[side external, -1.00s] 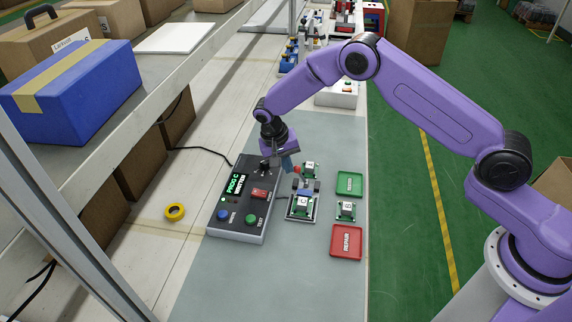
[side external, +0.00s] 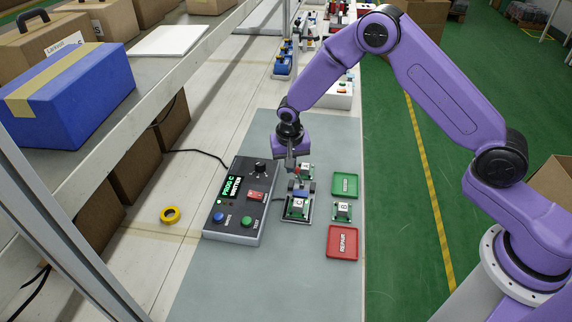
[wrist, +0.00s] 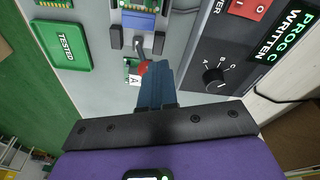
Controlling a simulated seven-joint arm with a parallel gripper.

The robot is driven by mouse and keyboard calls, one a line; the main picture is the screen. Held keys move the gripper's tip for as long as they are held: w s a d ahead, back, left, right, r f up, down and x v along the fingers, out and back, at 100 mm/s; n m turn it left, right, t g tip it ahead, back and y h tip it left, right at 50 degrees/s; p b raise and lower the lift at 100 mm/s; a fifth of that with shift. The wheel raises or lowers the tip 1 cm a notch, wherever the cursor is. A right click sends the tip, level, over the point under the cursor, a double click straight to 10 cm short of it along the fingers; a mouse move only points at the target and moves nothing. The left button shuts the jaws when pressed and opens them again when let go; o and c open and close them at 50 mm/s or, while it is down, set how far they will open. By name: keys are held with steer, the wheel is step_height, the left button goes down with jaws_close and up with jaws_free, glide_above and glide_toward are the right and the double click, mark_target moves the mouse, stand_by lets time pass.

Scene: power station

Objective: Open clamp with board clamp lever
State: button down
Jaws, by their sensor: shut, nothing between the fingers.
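The board clamp (side external: 300,190) is a small fixture on the grey mat, with a green board labelled C (side external: 297,207) in it. It also shows at the top of the wrist view (wrist: 157,43). Its lever (wrist: 139,46) points toward my gripper. A red knob (wrist: 142,68) shows at the lever's end, partly hidden by my fingers. My gripper (side external: 292,171) is shut and empty, pointing down at the lever end of the clamp. In the wrist view its blue-grey fingertips (wrist: 155,72) are right beside the red knob. I cannot tell whether they touch it.
Board A (side external: 306,168) lies close by my gripper. Board B (side external: 343,211) lies between the green tray (side external: 345,185) and the red REPAIR tray (side external: 342,243). The programmer box (side external: 236,205), reading PROG C WRITTEN, stands left of the clamp. The mat in front is clear.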

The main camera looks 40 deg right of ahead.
steer(key=s+d+t+y, duration=0.1)
steer(key=s+d, duration=0.1)
steer(key=s+d+t+y, duration=0.2)
steer(key=shift+r, duration=0.15)
stand_by(0.7)
steer(key=shift+r, duration=0.8)
